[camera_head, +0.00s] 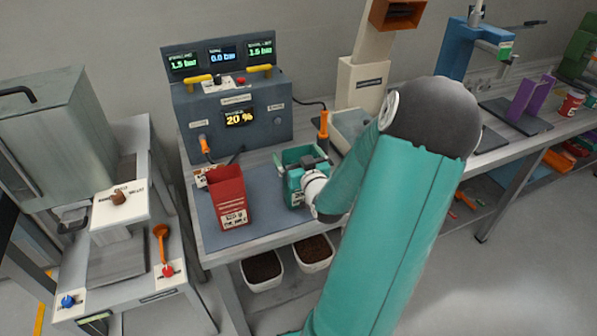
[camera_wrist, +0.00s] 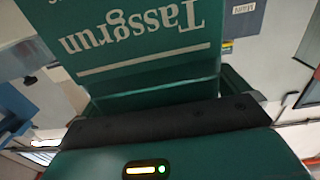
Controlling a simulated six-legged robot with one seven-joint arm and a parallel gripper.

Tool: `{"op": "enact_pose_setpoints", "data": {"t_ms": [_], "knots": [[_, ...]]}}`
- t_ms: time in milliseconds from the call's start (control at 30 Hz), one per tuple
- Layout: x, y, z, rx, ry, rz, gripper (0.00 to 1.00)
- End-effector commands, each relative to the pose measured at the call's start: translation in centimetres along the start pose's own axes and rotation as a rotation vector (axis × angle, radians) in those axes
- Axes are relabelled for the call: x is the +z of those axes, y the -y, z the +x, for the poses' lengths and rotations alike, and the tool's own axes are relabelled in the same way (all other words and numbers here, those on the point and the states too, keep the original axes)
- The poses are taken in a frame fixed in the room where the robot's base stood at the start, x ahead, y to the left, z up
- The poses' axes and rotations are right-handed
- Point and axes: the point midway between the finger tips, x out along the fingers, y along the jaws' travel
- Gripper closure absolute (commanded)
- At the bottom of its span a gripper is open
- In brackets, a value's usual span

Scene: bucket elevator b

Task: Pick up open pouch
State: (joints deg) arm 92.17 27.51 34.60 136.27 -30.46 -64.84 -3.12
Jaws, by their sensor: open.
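A green pouch (camera_head: 292,158) stands upright on the grey mat of the middle bench, its top seeming open. In the wrist view the green pouch (camera_wrist: 150,50) fills the upper middle, with upside-down "Tassgrun" lettering. My gripper (camera_head: 312,163) is at the pouch's upper right side and covers part of it. In the wrist view my gripper's dark front (camera_wrist: 165,120) is right against the pouch's lower part in the picture. The jaws are open; whether the fingers touch or straddle the pouch is hidden. A red pouch (camera_head: 230,198) stands on the mat to the left.
A control box (camera_head: 235,125) with displays stands behind the pouches. An orange-handled tool (camera_head: 323,130) and a grey tray (camera_head: 350,125) are close behind my gripper. Two bins (camera_head: 262,270) of dark granules sit on the shelf below. Machines stand on both sides.

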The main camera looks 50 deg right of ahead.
Motion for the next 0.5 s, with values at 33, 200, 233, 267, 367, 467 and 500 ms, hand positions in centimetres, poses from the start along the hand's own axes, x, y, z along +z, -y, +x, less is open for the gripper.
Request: {"op": "enact_pose_setpoints", "data": {"t_ms": [33, 200, 233, 267, 367, 467, 500], "knots": [[-0.01, 0.00, -0.03, 0.000, 0.000, 0.000, 0.02], [-0.01, 0.00, -0.03, 0.000, 0.000, 0.000, 0.31], [-0.01, 0.01, -0.02, 0.000, 0.000, 0.000, 0.31], [0.00, 0.01, -0.01, 0.000, 0.000, 0.000, 0.31], [0.00, 0.02, 0.04, 0.000, 0.000, 0.000, 0.31], [0.00, 0.02, 0.09, 0.000, 0.000, 0.000, 0.31], [-0.03, 0.02, 0.12, 0.000, 0.000, 0.000, 0.31]]}}
